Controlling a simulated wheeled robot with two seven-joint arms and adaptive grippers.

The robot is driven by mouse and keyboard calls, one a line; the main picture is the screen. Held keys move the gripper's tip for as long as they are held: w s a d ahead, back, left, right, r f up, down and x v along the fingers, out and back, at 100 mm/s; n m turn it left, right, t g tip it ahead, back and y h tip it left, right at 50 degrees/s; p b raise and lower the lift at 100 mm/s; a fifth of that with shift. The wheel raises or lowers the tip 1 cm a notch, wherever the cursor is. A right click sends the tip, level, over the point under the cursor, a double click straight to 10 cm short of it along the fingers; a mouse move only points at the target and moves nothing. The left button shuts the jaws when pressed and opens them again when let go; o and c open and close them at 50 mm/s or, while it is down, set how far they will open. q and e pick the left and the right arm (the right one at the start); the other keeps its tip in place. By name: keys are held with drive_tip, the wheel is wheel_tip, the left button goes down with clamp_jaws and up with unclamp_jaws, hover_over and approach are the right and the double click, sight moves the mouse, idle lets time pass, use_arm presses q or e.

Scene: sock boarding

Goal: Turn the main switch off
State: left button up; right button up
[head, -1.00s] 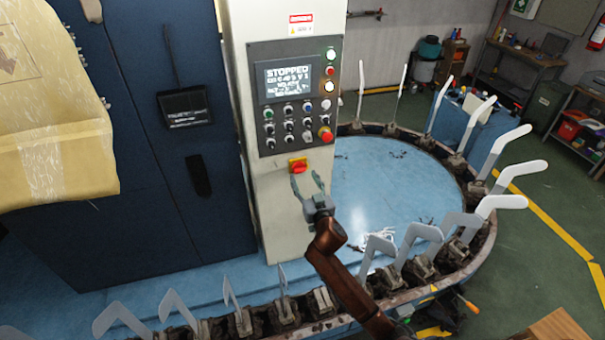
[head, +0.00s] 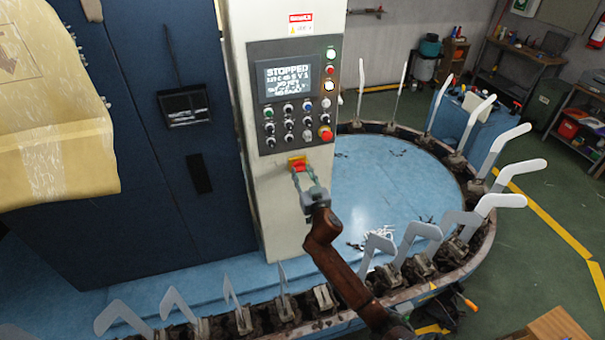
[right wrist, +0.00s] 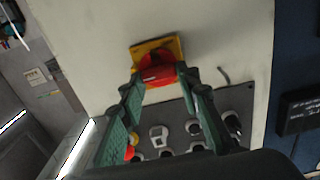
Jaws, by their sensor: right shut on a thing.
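The main switch (head: 297,163) is a red rotary handle on a yellow plate, low on the cream control column under the button panel. It also shows in the right wrist view (right wrist: 157,68). My right gripper (head: 300,176) is at the switch from below, its green fingers shut on the red handle. In the right wrist view the fingertips (right wrist: 158,82) reach both sides of the handle. The panel screen (head: 288,78) reads "STOPPED". My left gripper is not in view.
The button panel (head: 293,97) with a red emergency knob sits just above the switch. A round blue table (head: 390,185) ringed by white boarding forms (head: 477,205) lies right and below. A cardboard box (head: 55,150) is at the left.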

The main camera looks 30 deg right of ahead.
drive_tip(key=c, duration=0.3)
drive_tip(key=shift+c, duration=0.2)
drive_tip(key=shift+n, duration=0.3)
drive_tip(key=n, duration=0.3)
drive_tip(key=shift+a, duration=0.1)
drive_tip(key=n+p, duration=0.1)
drive_tip(key=n, duration=0.8)
drive_tip(key=shift+a+f+n, duration=0.1)
drive_tip(key=shift+f+n, duration=0.05)
drive_tip(key=shift+n, duration=0.15)
drive_tip(key=n+p, duration=0.1)
drive_tip(key=n, duration=0.3)
drive_tip(key=shift+f+n, duration=0.1)
drive_tip(key=shift+n, duration=0.2)
